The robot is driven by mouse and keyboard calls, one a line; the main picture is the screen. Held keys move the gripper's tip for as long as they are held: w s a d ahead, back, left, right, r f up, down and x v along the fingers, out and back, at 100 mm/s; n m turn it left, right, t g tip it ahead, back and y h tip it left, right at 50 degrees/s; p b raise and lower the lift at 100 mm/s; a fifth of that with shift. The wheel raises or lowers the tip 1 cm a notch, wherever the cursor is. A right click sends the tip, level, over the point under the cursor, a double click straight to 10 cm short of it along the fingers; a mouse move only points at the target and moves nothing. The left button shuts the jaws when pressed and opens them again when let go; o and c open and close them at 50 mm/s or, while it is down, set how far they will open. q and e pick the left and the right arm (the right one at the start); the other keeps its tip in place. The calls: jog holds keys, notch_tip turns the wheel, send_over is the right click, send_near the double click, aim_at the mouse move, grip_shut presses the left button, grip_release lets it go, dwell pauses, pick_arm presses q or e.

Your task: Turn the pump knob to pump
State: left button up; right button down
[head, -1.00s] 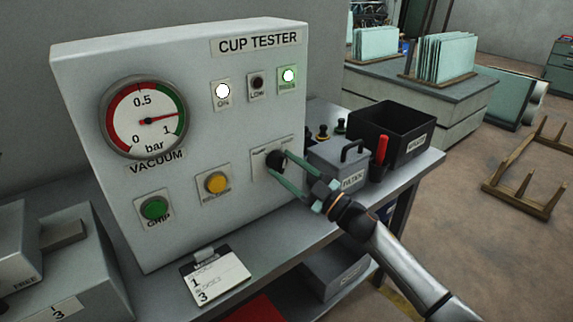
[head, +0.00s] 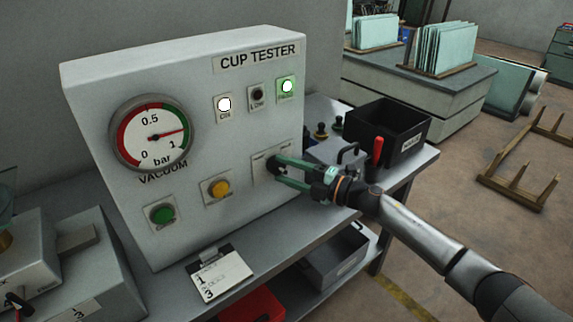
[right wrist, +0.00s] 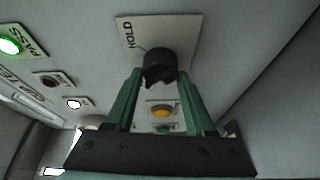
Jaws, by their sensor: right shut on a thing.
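The black pump knob (head: 271,166) sits on a white label plate at the lower right of the grey CUP TESTER panel (head: 240,135). In the right wrist view the knob (right wrist: 160,68) is in the upper middle, with HOLD readable at the plate's left. The other wording and the exact pointer direction are unclear. My right gripper (head: 279,171) has its green fingers shut on the knob from both sides; the fingers (right wrist: 160,80) also show in the right wrist view. The vacuum gauge (head: 152,133) needle stands in the green, near 1. My left gripper is out of view.
The ON lamp (head: 224,104) and PASS lamp (head: 287,87) are lit; LOW (head: 257,95) is dark. A green button (head: 161,215) and yellow button (head: 218,188) are left of the knob. A black bin (head: 384,133) and red-handled tool (head: 377,151) stand close behind my right gripper.

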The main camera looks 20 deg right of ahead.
jog(key=shift+n+p, duration=0.35)
jog(key=shift+n, duration=0.15)
jog(key=shift+h, duration=0.3)
jog(key=shift+c, duration=1.2)
grip_release()
jog(key=shift+s+d, duration=0.1)
jog(key=b+v, duration=0.2)
jog(key=v, duration=1)
jog(key=shift+d, duration=0.1)
